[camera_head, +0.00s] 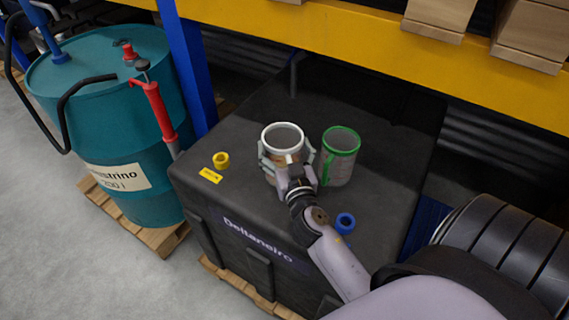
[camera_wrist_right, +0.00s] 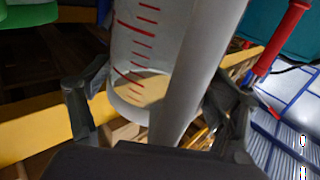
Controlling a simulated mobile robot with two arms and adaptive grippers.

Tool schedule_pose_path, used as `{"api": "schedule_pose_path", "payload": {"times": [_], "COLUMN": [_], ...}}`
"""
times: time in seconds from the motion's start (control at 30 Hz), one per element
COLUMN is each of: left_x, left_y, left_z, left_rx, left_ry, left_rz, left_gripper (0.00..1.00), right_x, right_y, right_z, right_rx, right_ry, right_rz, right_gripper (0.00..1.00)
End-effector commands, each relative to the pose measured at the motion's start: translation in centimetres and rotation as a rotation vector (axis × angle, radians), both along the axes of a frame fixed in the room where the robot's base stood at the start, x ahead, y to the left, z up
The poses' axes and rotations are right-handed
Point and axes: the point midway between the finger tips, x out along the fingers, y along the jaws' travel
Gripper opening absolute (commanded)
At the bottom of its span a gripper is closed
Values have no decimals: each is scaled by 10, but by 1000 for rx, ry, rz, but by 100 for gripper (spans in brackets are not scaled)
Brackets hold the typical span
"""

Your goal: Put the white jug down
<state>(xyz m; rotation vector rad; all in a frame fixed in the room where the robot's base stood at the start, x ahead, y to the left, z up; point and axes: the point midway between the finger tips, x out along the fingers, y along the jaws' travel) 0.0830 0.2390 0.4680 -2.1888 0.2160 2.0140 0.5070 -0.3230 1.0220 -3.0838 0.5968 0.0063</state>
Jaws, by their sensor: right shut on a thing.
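The white jug (camera_head: 283,136) has a white rim and stands upright over the black box top (camera_head: 375,190). My right gripper (camera_head: 287,165) is shut on it, one finger on each side, with the arm reaching in from the lower right. In the right wrist view the white jug (camera_wrist_right: 145,50) shows red graduation marks, and its pale handle runs down between the fingers of my right gripper (camera_wrist_right: 160,105). The gripper hides the jug's lower part in the head view, so I cannot tell whether its base touches the box. My left gripper is not in view.
A green-rimmed jug (camera_head: 338,158) stands close to the right of the white jug. A yellow ring (camera_head: 221,160), a yellow label (camera_head: 211,175) and a blue ring (camera_head: 345,223) lie on the box. A teal drum (camera_head: 105,120) stands left; a yellow beam (camera_head: 370,55) crosses behind.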

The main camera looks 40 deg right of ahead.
Motion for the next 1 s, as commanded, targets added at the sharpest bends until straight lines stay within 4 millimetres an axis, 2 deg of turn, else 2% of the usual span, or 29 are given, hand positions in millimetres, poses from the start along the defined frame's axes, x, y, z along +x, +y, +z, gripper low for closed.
{"api": "schedule_pose_path", "payload": {"times": [0.13,0.3,0.4,0.83,0.87,1.0], "left_x": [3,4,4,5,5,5], "left_y": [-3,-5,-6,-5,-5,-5], "left_z": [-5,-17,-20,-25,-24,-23], "left_rx": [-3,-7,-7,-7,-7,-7], "left_ry": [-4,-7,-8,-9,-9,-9], "left_rz": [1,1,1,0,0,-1], "left_gripper": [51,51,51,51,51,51], "right_x": [0,0,0,0,0,0], "right_y": [-1,0,0,0,0,0], "right_z": [-11,-39,-48,-53,-53,-52], "right_rx": [-2,-2,-2,-1,0,0], "right_ry": [-2,0,-2,-4,-1,-1], "right_rz": [-1,-1,0,0,0,0], "right_gripper": [21,21,21,21,83,93]}}
